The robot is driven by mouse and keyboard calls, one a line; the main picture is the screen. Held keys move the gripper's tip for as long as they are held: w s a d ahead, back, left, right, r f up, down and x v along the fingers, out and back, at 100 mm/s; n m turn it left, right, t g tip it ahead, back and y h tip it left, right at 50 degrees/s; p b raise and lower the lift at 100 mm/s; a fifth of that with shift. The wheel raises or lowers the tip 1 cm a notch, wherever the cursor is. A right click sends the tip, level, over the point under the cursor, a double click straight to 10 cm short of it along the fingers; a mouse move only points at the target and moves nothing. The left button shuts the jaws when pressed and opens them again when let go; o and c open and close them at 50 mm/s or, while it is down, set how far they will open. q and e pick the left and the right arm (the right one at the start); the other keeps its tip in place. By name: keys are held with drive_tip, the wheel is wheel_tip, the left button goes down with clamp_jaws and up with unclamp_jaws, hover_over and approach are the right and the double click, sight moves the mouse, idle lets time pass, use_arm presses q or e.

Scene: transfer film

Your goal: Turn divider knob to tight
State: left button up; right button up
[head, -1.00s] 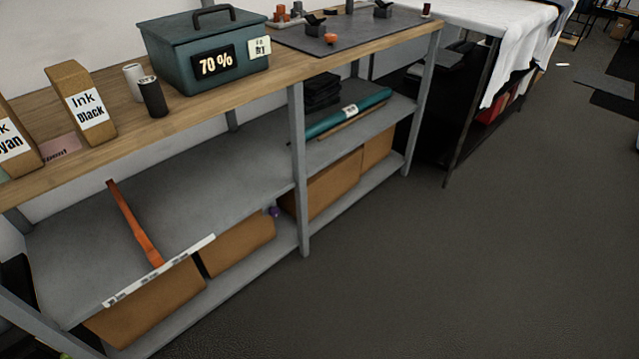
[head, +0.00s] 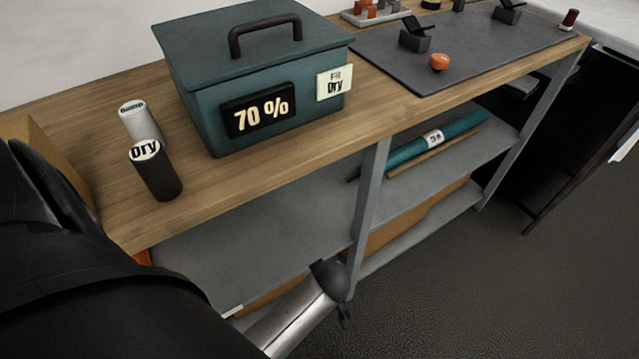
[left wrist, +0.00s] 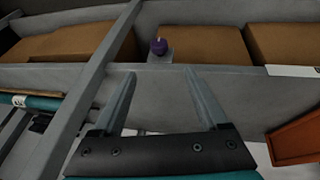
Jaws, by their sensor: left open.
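A small purple knob (left wrist: 159,46) shows in the left wrist view on a light grey piece between brown boxes on the lower shelf. It has a pale mark. I cannot read its setting. My left gripper (left wrist: 161,73) is open and empty. The knob lies ahead of the gap between the fingers, apart from them and roughly centred. In the head view, my left arm reaches down in front of the shelf and its fingers cannot be made out; the knob is not seen there. My right gripper is not in view.
The wooden bench top (head: 245,165) carries a teal box (head: 190,100), two small cylinders, a grey mat (head: 500,55) and an orange knob (head: 439,62). A shelf post (head: 370,200) stands beside my arm. Brown boxes (left wrist: 212,48) flank the purple knob.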

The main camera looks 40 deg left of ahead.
use_arm(q)
drive_tip(key=b+x, duration=0.7)
drive_tip(key=x, duration=0.5)
drive_tip(key=shift+a+r, duration=0.1)
drive_tip(key=shift+a, duration=0.1)
drive_tip(key=shift+b+x, duration=0.9)
drive_tip(key=shift+x, duration=0.15)
drive_tip(key=shift+w+a+f, duration=0.1)
drive_tip(key=shift+w+f, duration=0.05)
drive_tip(key=shift+f, duration=0.15)
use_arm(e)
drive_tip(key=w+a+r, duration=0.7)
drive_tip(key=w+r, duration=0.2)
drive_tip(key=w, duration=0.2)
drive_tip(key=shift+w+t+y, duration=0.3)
use_arm(q)
drive_tip(key=shift+c, duration=0.3)
